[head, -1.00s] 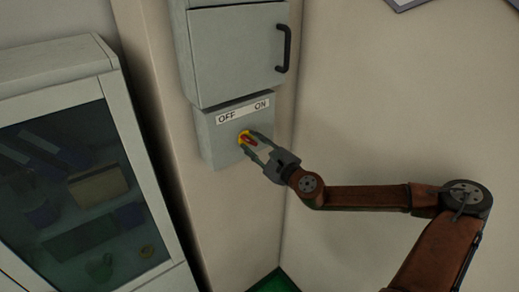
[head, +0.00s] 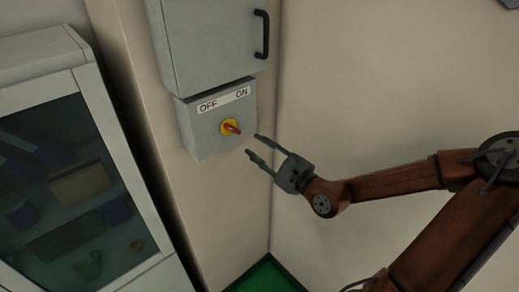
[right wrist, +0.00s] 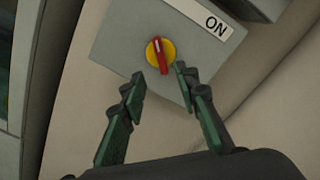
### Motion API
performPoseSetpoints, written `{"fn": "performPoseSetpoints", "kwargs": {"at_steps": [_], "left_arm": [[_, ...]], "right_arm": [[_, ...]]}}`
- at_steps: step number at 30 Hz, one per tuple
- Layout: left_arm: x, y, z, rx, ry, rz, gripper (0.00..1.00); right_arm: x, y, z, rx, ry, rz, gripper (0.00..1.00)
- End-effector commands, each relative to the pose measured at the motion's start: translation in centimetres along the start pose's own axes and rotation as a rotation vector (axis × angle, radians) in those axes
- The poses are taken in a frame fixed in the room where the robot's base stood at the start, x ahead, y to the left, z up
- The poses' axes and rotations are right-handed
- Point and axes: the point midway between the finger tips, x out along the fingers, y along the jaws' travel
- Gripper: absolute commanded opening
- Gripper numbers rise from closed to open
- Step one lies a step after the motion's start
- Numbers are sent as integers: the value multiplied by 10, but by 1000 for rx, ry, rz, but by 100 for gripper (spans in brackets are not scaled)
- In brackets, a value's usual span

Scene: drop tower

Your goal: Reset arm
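My right gripper (head: 256,148) is open and empty. It stands apart from a red rotary switch (head: 231,128) on a yellow round base, to the right of it and a little below. The switch sits on a grey box with an OFF and ON label (head: 223,99) above it. In the right wrist view the two green fingers (right wrist: 155,82) are spread below the red switch handle (right wrist: 153,56), and nothing is between them. The ON part of the label (right wrist: 216,25) shows there too. My left gripper is not in view.
A grey wall cabinet (head: 205,45) with a black handle (head: 262,34) hangs above the switch box. A white glass-fronted cabinet (head: 105,120) with several items inside stands at the left. A green surface (head: 266,276) lies at the bottom.

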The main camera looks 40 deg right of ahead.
Motion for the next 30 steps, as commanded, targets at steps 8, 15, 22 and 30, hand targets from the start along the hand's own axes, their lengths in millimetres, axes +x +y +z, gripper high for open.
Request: {"fn": "performPoseSetpoints", "kwargs": {"at_steps": [8,15,22,30], "left_arm": [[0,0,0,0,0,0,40],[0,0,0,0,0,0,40],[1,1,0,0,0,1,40],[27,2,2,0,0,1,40]], "right_arm": [[-7,0,0,1,0,0,29],[-7,0,0,1,0,0,29],[-4,1,-3,11,2,-1,29],[51,11,-94,311,70,-43,29]]}}
